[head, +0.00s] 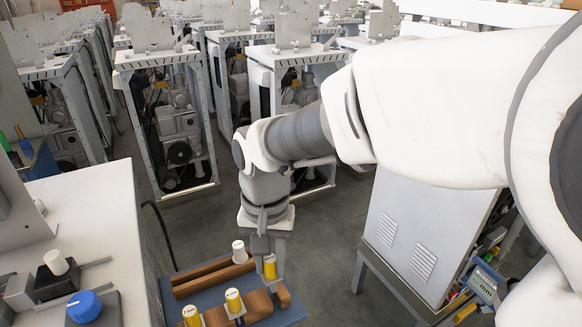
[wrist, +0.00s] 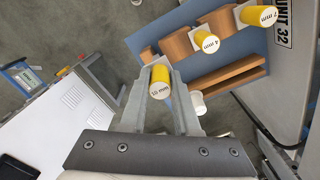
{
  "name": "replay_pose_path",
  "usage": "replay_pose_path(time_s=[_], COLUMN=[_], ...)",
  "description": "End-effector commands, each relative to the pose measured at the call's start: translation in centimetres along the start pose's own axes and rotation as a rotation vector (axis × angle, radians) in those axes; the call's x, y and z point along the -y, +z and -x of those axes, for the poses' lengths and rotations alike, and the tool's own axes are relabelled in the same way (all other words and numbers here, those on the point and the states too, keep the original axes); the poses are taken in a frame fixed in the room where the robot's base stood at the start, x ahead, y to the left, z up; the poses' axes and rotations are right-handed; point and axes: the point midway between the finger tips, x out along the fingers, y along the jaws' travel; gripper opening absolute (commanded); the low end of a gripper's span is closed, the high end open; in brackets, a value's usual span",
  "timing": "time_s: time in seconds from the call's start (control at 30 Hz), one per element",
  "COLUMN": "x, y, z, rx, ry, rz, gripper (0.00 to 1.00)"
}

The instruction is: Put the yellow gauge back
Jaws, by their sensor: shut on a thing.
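My gripper (head: 270,262) is shut on a yellow gauge (head: 270,268) and points down over the blue board. In the wrist view this gauge (wrist: 160,82) sits between the two fingertips (wrist: 160,92), its white end marked "10 mm" facing the camera. Its lower end is hidden, so I cannot tell whether it touches the wood below. A second yellow gauge (wrist: 206,42), marked 4 mm, and a third (wrist: 262,16), marked 7 mm, stand beside wooden blocks (wrist: 180,46). In the head view these two gauges (head: 234,300) (head: 191,316) are at the lower left of my gripper.
The blue board (head: 205,297) carries wooden rails (head: 205,277) and a white-topped piece (head: 240,250) close to my gripper. A grey cabinet with a blue knob (head: 84,305) stands left. A vented cabinet (head: 410,235) stands right. Floor shows between them.

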Motion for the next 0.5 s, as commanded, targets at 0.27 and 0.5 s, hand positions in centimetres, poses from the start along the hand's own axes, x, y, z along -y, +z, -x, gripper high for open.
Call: replay_pose_path(time_s=[0.27,0.5], x=[0.0,0.0], y=[0.0,0.0], z=[-0.8,-1.4], rx=[0.0,0.0], ry=[0.0,0.0], rz=[0.0,0.0], gripper=[0.0,0.0])
